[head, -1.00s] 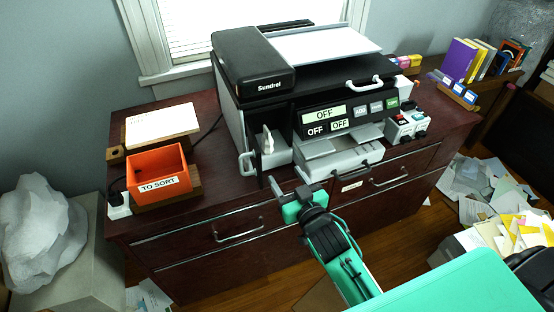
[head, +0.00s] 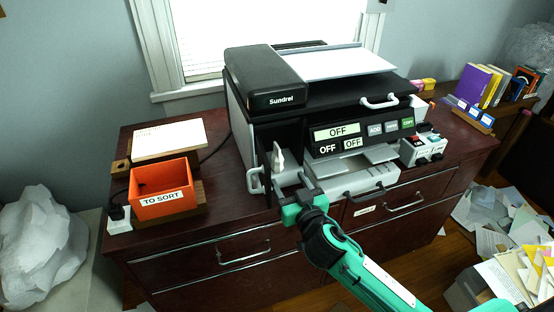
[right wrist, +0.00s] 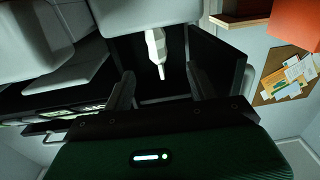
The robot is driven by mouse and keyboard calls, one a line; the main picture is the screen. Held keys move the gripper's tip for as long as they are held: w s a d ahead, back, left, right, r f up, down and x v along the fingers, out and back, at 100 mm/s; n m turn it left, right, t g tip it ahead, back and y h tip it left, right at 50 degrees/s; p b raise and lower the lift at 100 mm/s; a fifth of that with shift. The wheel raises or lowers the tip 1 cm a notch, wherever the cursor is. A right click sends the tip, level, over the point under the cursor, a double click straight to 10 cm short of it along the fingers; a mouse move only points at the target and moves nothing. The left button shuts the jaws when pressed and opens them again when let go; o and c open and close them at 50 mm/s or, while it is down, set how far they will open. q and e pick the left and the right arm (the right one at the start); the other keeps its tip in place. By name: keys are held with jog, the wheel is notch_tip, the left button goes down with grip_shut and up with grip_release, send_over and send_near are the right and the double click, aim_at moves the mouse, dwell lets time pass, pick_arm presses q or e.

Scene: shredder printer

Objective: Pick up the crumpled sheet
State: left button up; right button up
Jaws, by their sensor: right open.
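The crumpled sheet (head: 278,160) is a narrow white piece standing in the open compartment at the front left of the printer (head: 262,92). In the right wrist view the white sheet (right wrist: 156,48) shows against the dark opening, ahead of the gap between my fingers. My right gripper (head: 292,188) is open and empty at the front of that compartment, just short of the sheet. Its two fingers (right wrist: 160,84) are spread apart in the right wrist view. The sheet's lower part is partly hidden in the head view. My left gripper is not in view.
An orange "TO SORT" bin (head: 163,190) and a paper stack (head: 168,140) stand left of the printer on the dark wooden cabinet (head: 215,220). The printer's open door (right wrist: 218,62) is close beside my gripper. A small switch box (head: 423,150) stands at right.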

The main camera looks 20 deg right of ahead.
aim_at(280, 164)
jog(key=shift+w+a, duration=0.1)
jog(key=shift+w, duration=1.75)
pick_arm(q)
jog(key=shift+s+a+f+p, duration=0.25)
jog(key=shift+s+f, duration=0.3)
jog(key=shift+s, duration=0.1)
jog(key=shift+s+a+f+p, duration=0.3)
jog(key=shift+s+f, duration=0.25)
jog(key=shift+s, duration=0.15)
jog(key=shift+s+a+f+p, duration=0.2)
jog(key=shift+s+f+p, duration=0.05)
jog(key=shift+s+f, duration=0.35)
pick_arm(e)
jog(key=shift+w, duration=2.45)
jog(key=shift+r, duration=0.1)
jog(key=c, duration=1.1)
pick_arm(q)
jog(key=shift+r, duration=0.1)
pick_arm(e)
jog(key=shift+o, duration=0.2)
